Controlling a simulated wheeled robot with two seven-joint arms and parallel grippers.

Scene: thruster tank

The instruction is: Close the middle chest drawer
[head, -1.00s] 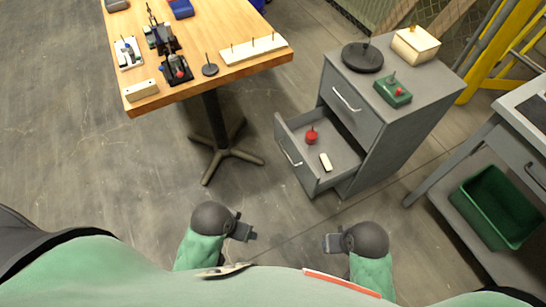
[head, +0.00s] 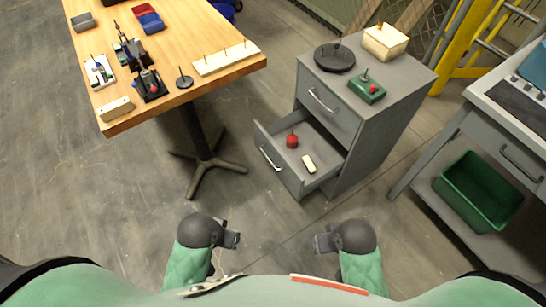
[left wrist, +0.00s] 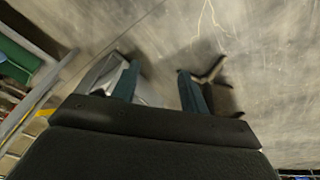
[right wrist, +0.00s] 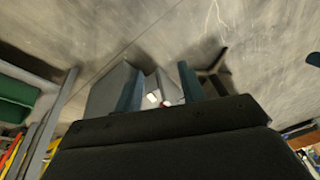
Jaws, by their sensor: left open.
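The grey chest (head: 385,130) stands ahead, right of centre in the head view. Its upper drawer (head: 328,108) is shut. The drawer below it (head: 281,172) is pulled well out toward the left front, and its bar handle (head: 270,158) faces left. A red knobbed item (head: 292,141) and a cream block (head: 308,164) lie inside. Any lower drawer is hidden. My left gripper (head: 234,240) is open and empty, in front of and below the drawer, apart from it. My right gripper (head: 318,243) is also open, empty and apart from the chest; its fingers show spread in the right wrist view (right wrist: 160,82).
On the chest top are a black disc (head: 335,58), a green box (head: 367,90) and a cream box (head: 386,41). A wooden table (head: 180,50) with several parts stands left. A grey bench (head: 490,130) with a green bin (head: 478,190) stands right. Floor before the chest is clear.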

